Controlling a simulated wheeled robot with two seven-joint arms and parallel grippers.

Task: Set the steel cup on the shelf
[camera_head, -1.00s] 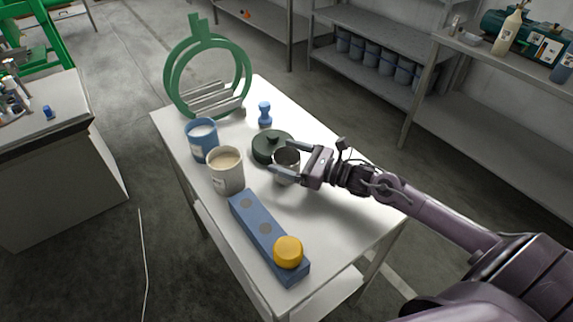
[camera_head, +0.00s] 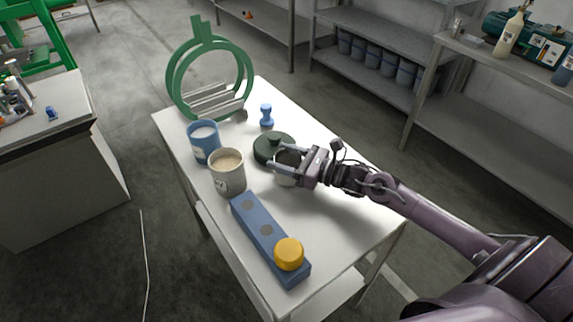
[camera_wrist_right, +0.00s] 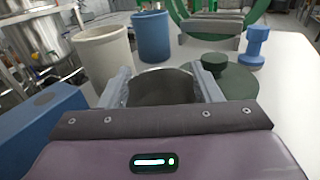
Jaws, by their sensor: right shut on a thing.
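The steel cup (camera_head: 286,181) is a small, shiny, open-topped cup near the middle of the white table (camera_head: 335,215). My right gripper (camera_head: 279,160) reaches in from the right with one finger on each side of the cup, near its rim, and is shut on it. In the right wrist view the cup (camera_wrist_right: 162,88) appears upright between the two fingers. I cannot tell if its base touches the table. Grey metal shelves (camera_head: 480,140) stand at the back right, apart from the table. My left gripper is not in view.
A cream mug (camera_head: 228,174), a blue mug (camera_head: 204,146), a blue knobbed piece (camera_head: 267,115) and a green ring stand (camera_head: 172,78) are nearby. A blue block (camera_head: 264,232) bears a yellow knob (camera_head: 289,253). The table's right side is clear.

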